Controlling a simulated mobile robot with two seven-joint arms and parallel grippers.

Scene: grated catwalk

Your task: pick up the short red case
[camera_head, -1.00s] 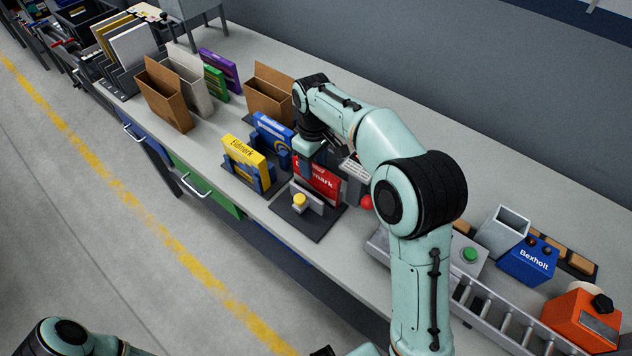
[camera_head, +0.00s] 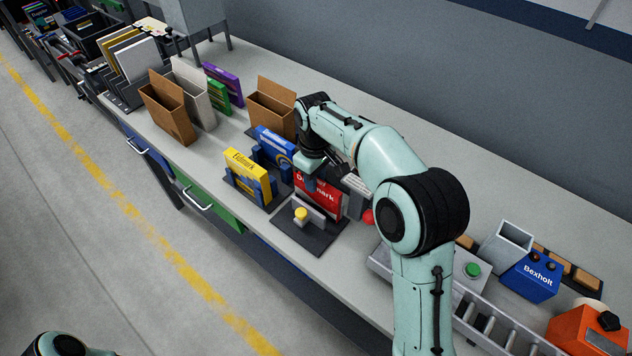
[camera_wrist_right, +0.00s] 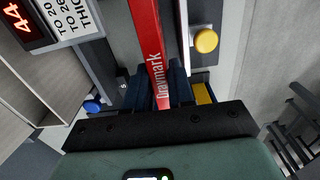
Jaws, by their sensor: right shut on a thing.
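The red case (camera_head: 322,200), lettered in white, stands upright on the dark base plate behind a yellow knob (camera_head: 301,214). My right gripper (camera_head: 311,178) reaches down on it from above and is shut on its upper part. In the right wrist view the red spine (camera_wrist_right: 149,45), reading "Draymark", runs between the two blue fingers of my right gripper (camera_wrist_right: 160,92). Whether the case's lower edge touches the plate cannot be told. Of my left arm only a part shows at the bottom left; its gripper is out of the picture.
A yellow case (camera_head: 246,175) and a blue case (camera_head: 277,142) stand in blue holders just left. An open cardboard box (camera_head: 270,112) is behind. A grey display box (camera_wrist_right: 55,20) is close beside the red case. A roller track (camera_head: 480,318) lies to the right.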

